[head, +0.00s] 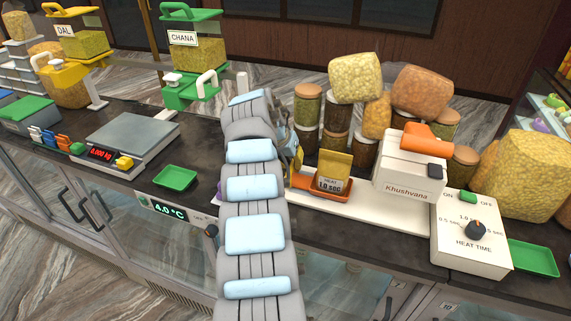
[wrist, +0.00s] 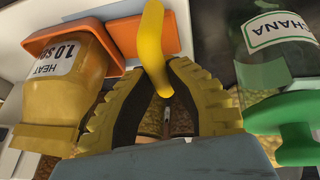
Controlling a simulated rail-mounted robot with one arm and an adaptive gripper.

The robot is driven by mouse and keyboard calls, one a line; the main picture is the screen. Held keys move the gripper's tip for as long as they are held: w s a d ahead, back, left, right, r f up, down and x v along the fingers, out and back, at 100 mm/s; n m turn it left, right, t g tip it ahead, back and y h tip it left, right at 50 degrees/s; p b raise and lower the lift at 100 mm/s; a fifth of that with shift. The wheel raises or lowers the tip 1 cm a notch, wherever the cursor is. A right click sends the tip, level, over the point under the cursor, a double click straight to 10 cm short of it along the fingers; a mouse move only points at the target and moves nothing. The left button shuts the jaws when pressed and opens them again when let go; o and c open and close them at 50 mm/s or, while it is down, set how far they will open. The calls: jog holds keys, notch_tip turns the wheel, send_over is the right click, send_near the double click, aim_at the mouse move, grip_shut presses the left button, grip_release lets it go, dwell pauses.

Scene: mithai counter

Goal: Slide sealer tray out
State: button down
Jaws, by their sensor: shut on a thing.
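The orange sealer tray (head: 343,197) sits on the white base left of the white sealer body (head: 405,165) marked Khushvana. A yellow pouch (head: 333,172) labelled HEAT 1.0 SEC stands upright on the tray. In the wrist view the tray (wrist: 150,36) lies beyond my fingers, with the pouch (wrist: 65,85) at the left. My gripper (wrist: 163,82) is shut on a curved yellow handle (wrist: 153,35), which rises between the fingertips at the tray's edge. In the head view my arm mostly hides the gripper and handle.
Filled jars (head: 307,105) and bulging bags stand behind the sealer. A heat-time control box (head: 470,240) is at right. A green dish (head: 175,178) and a scale (head: 132,135) are left of my arm.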

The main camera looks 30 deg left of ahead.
jog(key=shift+d+f, duration=0.1)
jog(key=shift+f, duration=0.05)
jog(key=c, duration=1)
grip_release()
jog(key=shift+r, duration=0.2)
jog(key=shift+s+r, duration=0.2)
jog(key=shift+r, duration=0.4)
jog(key=v, duration=1)
jog(key=shift+s+r, duration=0.15)
jog(key=shift+r, duration=0.05)
